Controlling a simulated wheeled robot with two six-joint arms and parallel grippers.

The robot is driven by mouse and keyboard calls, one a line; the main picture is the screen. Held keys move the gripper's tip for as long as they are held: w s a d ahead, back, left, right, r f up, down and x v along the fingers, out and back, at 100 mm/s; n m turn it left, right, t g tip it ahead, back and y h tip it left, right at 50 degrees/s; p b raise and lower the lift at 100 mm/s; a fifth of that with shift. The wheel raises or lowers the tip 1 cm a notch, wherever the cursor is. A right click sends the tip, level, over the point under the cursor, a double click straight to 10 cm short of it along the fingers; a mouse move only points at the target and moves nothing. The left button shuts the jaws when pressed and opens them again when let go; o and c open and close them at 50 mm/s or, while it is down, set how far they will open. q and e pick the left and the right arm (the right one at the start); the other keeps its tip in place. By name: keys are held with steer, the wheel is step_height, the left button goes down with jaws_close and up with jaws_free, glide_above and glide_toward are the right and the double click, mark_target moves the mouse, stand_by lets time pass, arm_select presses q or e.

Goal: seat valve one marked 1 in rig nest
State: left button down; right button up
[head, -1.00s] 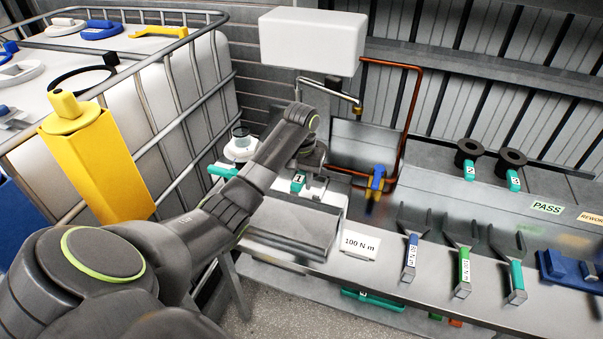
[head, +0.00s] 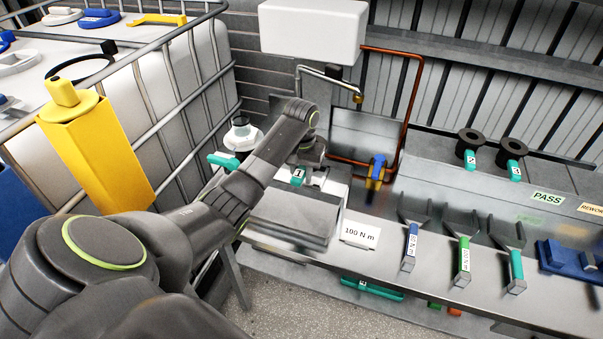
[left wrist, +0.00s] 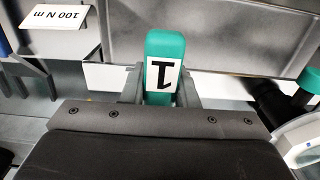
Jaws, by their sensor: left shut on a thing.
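Valve one has a teal handle (head: 298,177) with a white label marked 1. My left gripper (head: 310,168) is shut on it, over the back left of the steel bench. In the left wrist view the handle (left wrist: 163,62) stands between the two grey fingers (left wrist: 162,88), its label upside down. The valve's body is hidden behind the gripper. I cannot make out the rig nest, so I cannot tell whether the valve touches it. My right gripper is not in view.
A white tank (head: 313,28) and a copper pipe (head: 412,105) stand behind the gripper. A blue and yellow part (head: 376,172) is close on its right. Two more valves (head: 471,155) stand at the back right.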

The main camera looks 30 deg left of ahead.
arm_select(q)
steer(key=shift+f, duration=0.1)
steer(key=shift+f+p, duration=0.3)
steer(key=shift+f, duration=0.2)
stand_by(0.3)
steer(key=shift+f, duration=0.4)
steer(key=shift+f, duration=0.1)
steer(key=shift+f, duration=0.6)
stand_by(0.4)
steer(key=shift+f+p, duration=0.15)
steer(key=shift+p, duration=0.2)
steer(key=shift+f, duration=0.15)
stand_by(0.3)
